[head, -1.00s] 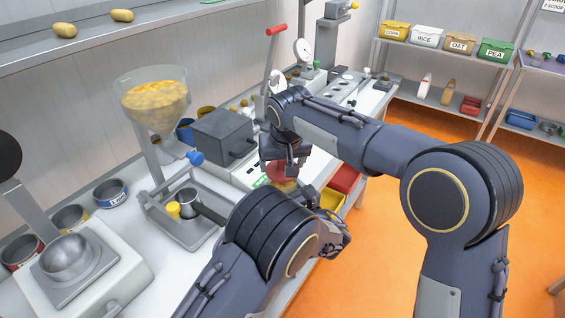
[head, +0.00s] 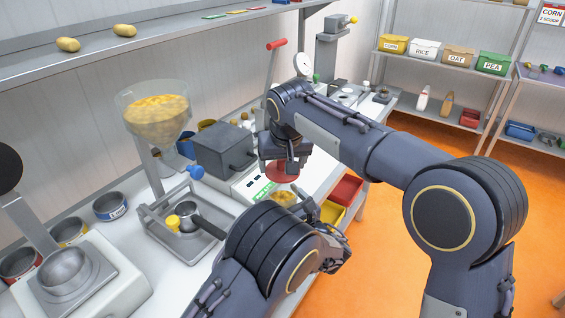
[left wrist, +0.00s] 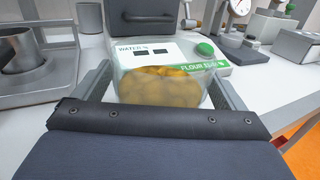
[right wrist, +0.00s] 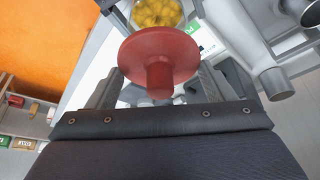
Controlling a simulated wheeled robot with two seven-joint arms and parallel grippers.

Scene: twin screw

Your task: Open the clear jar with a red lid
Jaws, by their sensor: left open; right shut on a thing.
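The clear jar (left wrist: 162,88) holds yellow-orange pieces and stands between the spread fingers of my left gripper (left wrist: 165,97) in the left wrist view. No lid shows on its rim there. In the head view the jar (head: 284,197) is partly hidden by my left arm. My right gripper (right wrist: 158,85) is shut on the knob of the red lid (right wrist: 150,48). The lid (head: 281,172) is held above the jar in the head view, apart from it. The jar's open top (right wrist: 158,12) shows beyond the lid in the right wrist view.
A grey box (head: 224,147) and a funnel hopper (head: 153,108) stand to the left. Red (head: 346,188) and yellow (head: 331,213) bins are at the table's right edge.

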